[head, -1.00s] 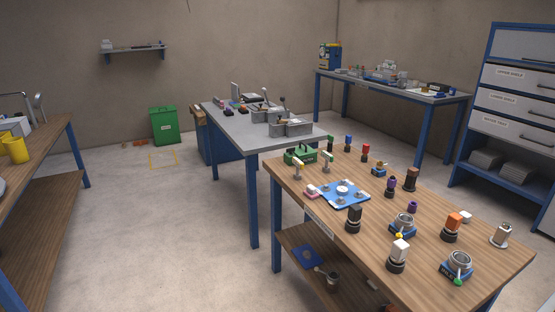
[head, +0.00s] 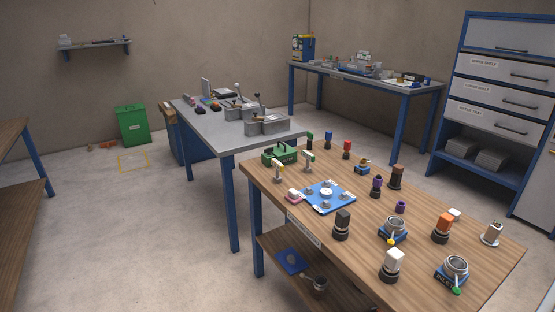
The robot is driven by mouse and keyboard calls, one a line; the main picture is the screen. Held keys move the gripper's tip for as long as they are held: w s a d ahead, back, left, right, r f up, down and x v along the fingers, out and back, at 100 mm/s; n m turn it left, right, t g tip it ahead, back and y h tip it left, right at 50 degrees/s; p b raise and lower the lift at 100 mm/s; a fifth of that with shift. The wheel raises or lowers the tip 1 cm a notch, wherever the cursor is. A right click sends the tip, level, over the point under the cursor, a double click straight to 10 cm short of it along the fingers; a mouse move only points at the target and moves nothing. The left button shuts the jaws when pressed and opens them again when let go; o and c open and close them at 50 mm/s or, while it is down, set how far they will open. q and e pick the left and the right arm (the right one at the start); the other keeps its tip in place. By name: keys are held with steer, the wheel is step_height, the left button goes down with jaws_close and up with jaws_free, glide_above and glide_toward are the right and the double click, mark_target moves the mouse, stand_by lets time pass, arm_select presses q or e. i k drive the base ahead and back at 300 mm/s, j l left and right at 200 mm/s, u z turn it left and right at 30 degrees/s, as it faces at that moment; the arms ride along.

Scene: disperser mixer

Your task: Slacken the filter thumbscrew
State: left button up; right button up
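I cannot make out which small part is the filter thumbscrew; parts on the wooden workbench (head: 400,270) are too small to tell. The bench carries a metal ring cup with a yellow knob (head: 393,229) and a metal ring cup with a green knob (head: 454,271), each on a blue base. A blue plate with metal fittings (head: 330,197) lies near the bench's left edge. Neither of my grippers is in view.
Several dark-based blocks stand on the bench, including a white one (head: 391,264) and an orange one (head: 443,227). A grey table (head: 215,133) stands behind, a blue drawer cabinet (head: 508,70) at right, a green bin (head: 132,125) at back left. Floor (head: 140,230) at left is clear.

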mark_target(267, 153)
steer(key=i+j+z, duration=0.1)
steer(key=z, duration=0.35)
steer(key=i+j+z, duration=0.15)
steer(key=z, duration=0.25)
steer(key=i+j+z, duration=0.2)
steer(key=z, duration=0.25)
